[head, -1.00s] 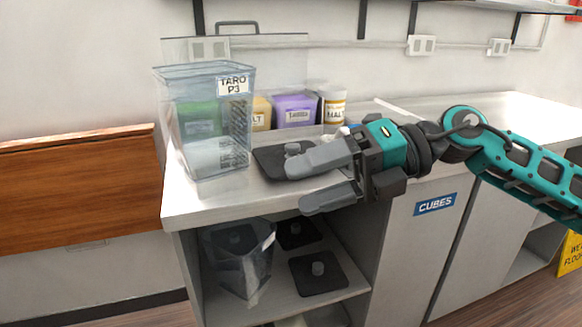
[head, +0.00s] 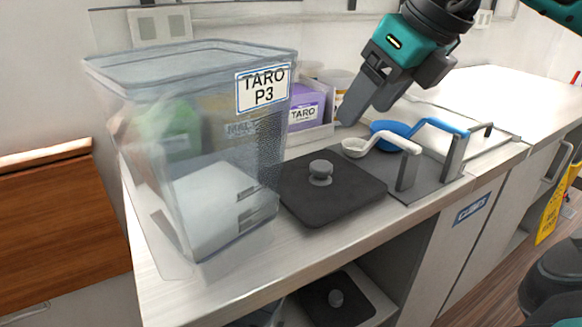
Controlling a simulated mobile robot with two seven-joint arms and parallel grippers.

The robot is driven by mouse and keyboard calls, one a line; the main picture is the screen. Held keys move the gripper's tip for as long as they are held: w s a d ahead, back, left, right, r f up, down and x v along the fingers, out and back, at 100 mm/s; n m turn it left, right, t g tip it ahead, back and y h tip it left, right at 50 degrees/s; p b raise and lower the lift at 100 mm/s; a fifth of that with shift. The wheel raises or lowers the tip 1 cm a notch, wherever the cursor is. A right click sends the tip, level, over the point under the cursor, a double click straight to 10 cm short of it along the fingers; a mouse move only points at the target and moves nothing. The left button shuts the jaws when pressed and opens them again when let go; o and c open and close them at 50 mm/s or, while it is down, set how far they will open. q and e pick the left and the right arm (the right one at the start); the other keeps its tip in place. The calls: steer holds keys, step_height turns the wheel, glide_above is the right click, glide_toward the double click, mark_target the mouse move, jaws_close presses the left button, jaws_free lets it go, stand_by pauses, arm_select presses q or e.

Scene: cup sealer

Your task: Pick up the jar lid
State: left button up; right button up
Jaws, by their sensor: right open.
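The jar lid (head: 333,192) is a dark square plate with a round grey knob (head: 320,171) on top. It lies flat on the counter, just right of the clear jar labelled TARO P3 (head: 190,140). My right gripper (head: 362,112) is open and empty, above and behind the lid, to its upper right. It is apart from the knob and its fingers point down to the left. My left gripper is not in view.
A white scoop (head: 356,147) and a blue scoop (head: 384,129) rest on a holder right of the lid. Purple and other containers (head: 305,105) stand behind. Another dark lid (head: 336,299) lies on the shelf below. The counter front edge is close.

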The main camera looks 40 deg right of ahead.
glide_toward(322, 165)
steer(key=f, duration=0.1)
steer(key=shift+w+p+x, duration=0.25)
steer(key=shift+p+x, duration=0.4)
steer(key=shift+x, duration=2.9)
steer(key=shift+s+r, duration=0.1)
steer(key=shift+r, duration=0.05)
steer(key=shift+c, duration=0.2)
jaws_close()
